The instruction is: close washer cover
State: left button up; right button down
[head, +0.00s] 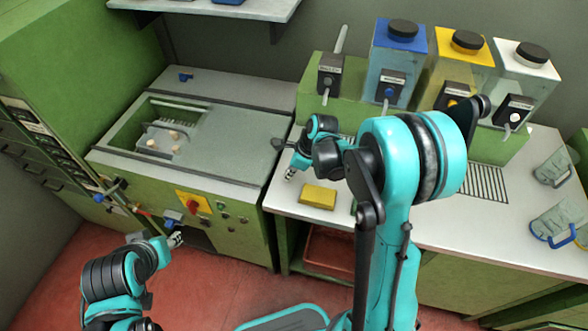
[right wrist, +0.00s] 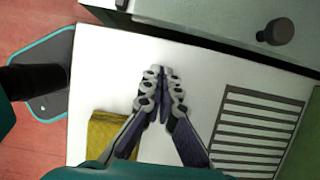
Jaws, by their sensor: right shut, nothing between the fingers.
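The washer (head: 240,221) is a green machine with a grey top at the left in the head view. Its opening shows a tray with a few pale corks inside. The grey cover (head: 238,147) lies to the right of the opening, leaving it uncovered. A dark knob (head: 277,143) sits at the cover's right edge; a knob also shows at the upper right in the right wrist view (right wrist: 278,32). My right gripper (head: 290,174) is shut and empty, over the white counter, below the knob and apart from it. My left gripper (head: 176,239) is in front of the washer, its fingers too small to read.
A yellow sponge (head: 318,196) lies on the white counter (head: 440,230) beside my right gripper. A drain grate (head: 487,183) is further right. Blue, yellow and white dispensers stand at the back. Clear jugs (head: 560,222) stand at the far right.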

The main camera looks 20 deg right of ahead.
aim_at(276, 177)
jog(key=w+a, duration=0.2)
jog(key=a, duration=0.1)
jog(key=shift+w+a+b, duration=0.1)
jog(key=shift+a+b, duration=0.05)
jog(key=shift+b, duration=0.15)
pick_arm(q)
jog(key=shift+f, duration=0.5)
pick_arm(e)
jog(key=shift+a, duration=0.1)
